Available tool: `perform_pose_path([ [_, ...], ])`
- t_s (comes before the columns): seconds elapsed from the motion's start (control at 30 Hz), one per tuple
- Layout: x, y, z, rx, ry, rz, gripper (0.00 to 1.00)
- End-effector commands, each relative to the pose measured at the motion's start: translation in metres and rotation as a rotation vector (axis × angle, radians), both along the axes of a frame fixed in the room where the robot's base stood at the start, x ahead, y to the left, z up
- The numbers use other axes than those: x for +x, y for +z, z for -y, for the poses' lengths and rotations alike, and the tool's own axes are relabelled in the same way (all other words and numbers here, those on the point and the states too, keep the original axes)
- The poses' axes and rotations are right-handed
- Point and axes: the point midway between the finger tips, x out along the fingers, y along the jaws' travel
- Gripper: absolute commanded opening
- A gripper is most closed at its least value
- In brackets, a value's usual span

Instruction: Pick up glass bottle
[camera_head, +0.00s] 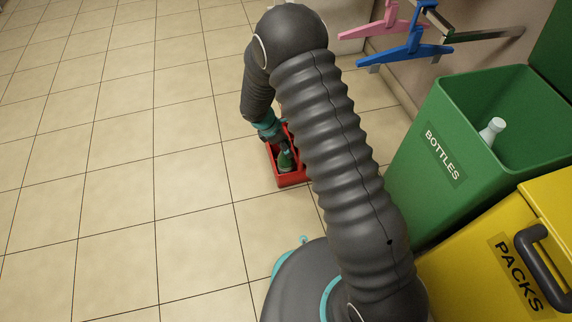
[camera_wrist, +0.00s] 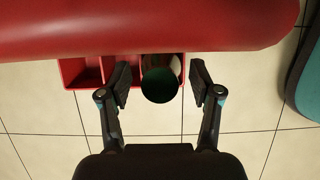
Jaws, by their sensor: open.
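A dark green glass bottle (camera_head: 285,161) stands in a red crate (camera_head: 293,181) on the floor, partly hidden by my arm and gripper in the head view. In the wrist view, the bottle (camera_wrist: 160,86) is seen from above, in one compartment of the crate (camera_wrist: 125,68). My gripper (camera_wrist: 160,84) is open, with one finger on each side of the bottle and visible gaps between. The other crate compartments in sight look empty. In the head view my gripper is at the crate, its fingertips hard to make out.
A broad red bar (camera_wrist: 140,28), perhaps the crate's handle, crosses the top of the wrist view. A green BOTTLES bin (camera_head: 415,185) holding a pale bottle (camera_head: 492,130) and a yellow PACKS bin (camera_head: 470,285) stand right. Pink and blue hangers (camera_head: 405,52) are on a rail. Tiled floor lies clear left.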

Motion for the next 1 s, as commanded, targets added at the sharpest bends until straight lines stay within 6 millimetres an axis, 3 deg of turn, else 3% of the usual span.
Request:
perform_pose_path([
  [0.07, 0.000, 0.000, 0.000, 0.000, 0.000, 0.000, 0.64],
  [0.3, 0.000, 0.000, 0.000, 0.000, 0.000, 0.000, 0.04],
  [0.33, 0.000, 0.000, 0.000, 0.000, 0.000, 0.000, 0.00],
  [0.77, 0.000, 0.003, 0.000, 0.000, 0.000, 0.000, 0.00],
  [1.0, 0.000, 0.025, -0.001, 0.000, -0.001, 0.002, 0.00],
])
